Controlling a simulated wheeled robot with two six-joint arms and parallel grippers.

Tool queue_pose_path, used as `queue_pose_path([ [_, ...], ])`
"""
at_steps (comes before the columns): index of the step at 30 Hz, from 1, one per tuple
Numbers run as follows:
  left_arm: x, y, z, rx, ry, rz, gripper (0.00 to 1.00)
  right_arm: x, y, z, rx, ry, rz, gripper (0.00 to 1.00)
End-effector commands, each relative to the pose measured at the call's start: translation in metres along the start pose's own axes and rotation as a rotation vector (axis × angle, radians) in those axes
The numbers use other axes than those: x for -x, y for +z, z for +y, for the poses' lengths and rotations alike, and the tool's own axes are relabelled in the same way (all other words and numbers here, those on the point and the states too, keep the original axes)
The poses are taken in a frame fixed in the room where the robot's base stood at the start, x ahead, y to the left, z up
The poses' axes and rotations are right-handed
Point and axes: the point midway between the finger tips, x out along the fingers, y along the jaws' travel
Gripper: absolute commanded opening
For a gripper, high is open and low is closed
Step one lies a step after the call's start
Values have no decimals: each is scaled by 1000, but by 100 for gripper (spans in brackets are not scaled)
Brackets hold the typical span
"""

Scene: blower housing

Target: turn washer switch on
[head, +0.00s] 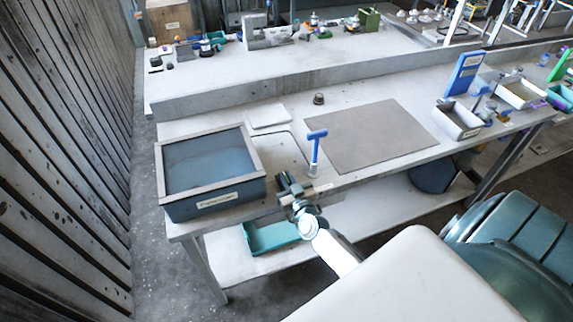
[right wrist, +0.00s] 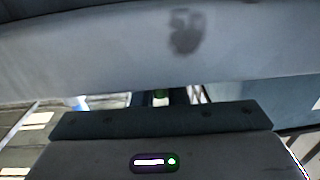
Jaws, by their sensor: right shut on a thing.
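The washer appears to be the blue-grey open-topped box (head: 219,205) with a pale rim and a front label, at the left end of the bench. My right gripper (head: 284,180) is just right of its front right corner, low over the bench's front edge. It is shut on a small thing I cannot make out. In the right wrist view, a small green patch (right wrist: 160,96) shows between dark parts; most of the grip is hidden. I cannot pick out the washer switch. My left gripper is not in view.
A blue T-handled tool (head: 317,140) stands just right of my right gripper. A grey mat (head: 370,135) lies mid-bench, with a small dark knob (head: 319,99) behind it. A teal tray (head: 272,238) is on the lower shelf. Bins (head: 457,122) stand at the right.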

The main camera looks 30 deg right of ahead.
Motion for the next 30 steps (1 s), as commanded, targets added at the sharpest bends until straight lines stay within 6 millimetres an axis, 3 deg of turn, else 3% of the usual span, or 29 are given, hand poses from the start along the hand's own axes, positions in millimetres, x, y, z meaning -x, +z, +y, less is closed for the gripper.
queue_pose_path([
  [1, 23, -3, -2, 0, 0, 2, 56, -1, -12, -1, -3, 32, 0, 0],
  [6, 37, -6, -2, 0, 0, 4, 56, -1, -7, -3, -3, 136, 7, 0],
  [18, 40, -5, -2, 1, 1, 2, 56, -2, -3, -4, -2, 375, 8, 0],
  [30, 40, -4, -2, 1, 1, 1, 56, -1, -3, -4, 1, 453, 5, 0],
])
